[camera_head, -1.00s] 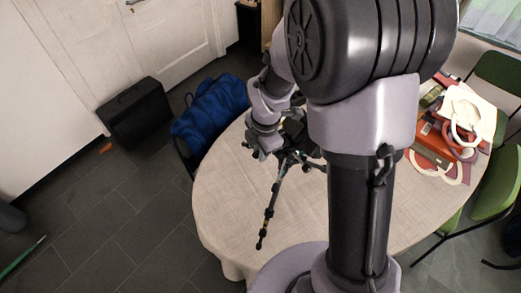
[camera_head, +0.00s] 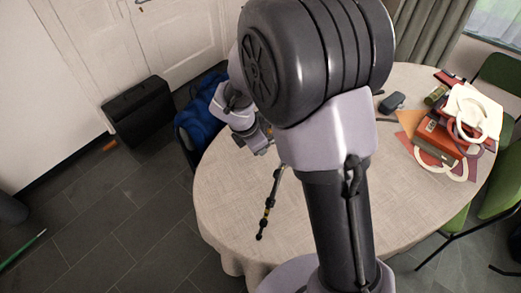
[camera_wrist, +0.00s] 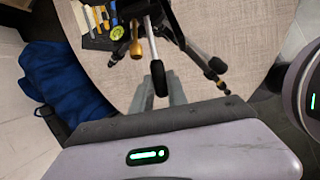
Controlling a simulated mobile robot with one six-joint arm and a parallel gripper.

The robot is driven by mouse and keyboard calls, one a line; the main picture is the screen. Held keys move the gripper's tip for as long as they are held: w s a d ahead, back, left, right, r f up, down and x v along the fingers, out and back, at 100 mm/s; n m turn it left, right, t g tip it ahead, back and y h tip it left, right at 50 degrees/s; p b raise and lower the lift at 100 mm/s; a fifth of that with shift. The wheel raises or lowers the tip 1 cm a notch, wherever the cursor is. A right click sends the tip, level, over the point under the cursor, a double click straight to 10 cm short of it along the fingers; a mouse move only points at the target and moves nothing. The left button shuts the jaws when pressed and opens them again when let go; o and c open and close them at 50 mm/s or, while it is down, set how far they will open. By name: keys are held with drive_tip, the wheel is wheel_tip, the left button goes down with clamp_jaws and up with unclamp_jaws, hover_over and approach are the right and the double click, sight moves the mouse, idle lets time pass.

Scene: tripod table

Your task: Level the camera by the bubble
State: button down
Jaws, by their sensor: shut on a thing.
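The tripod stands on the round table (camera_head: 225,190). One dark leg (camera_head: 268,210) shows in the head view, and the rest of the tripod is hidden behind my arm. In the wrist view a tripod leg (camera_wrist: 205,58) reaches to the right. A black rounded handle (camera_wrist: 159,80) points down toward my gripper (camera_wrist: 168,88), whose grey fingers are shut on it. A wooden-coloured knob (camera_wrist: 136,48) is just above left. A small round yellow-green disc (camera_wrist: 117,33), looking like the bubble level, is at upper left. Its bubble is too small to read. The camera is not clearly seen.
Books and papers (camera_head: 440,135) lie at the table's right, with a small dark case (camera_head: 392,102) nearby. A blue bag (camera_head: 197,122) is beside the table's left edge and a black case (camera_head: 138,110) is on the floor. The table's front is clear.

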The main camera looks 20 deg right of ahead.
drive_tip(key=shift+a+f+t+h+b, duration=0.15)
drive_tip(key=shift+f+h+b, duration=0.5)
drive_tip(key=shift+b, duration=0.55)
drive_tip(key=shift+d+f+t+h+b, duration=0.15)
drive_tip(key=shift+f+h+b, duration=0.2)
drive_tip(key=shift+f+b, duration=0.7)
drive_tip(key=shift+f+h+b, duration=0.45)
drive_tip(key=shift+h+b, duration=0.35)
drive_tip(key=shift+b, duration=0.6)
drive_tip(key=shift+t, duration=0.3)
drive_tip(key=c, duration=1.3)
unclamp_jaws()
drive_tip(key=p+v, duration=0.7)
drive_tip(key=v, duration=1)
drive_tip(key=shift+a, duration=0.2)
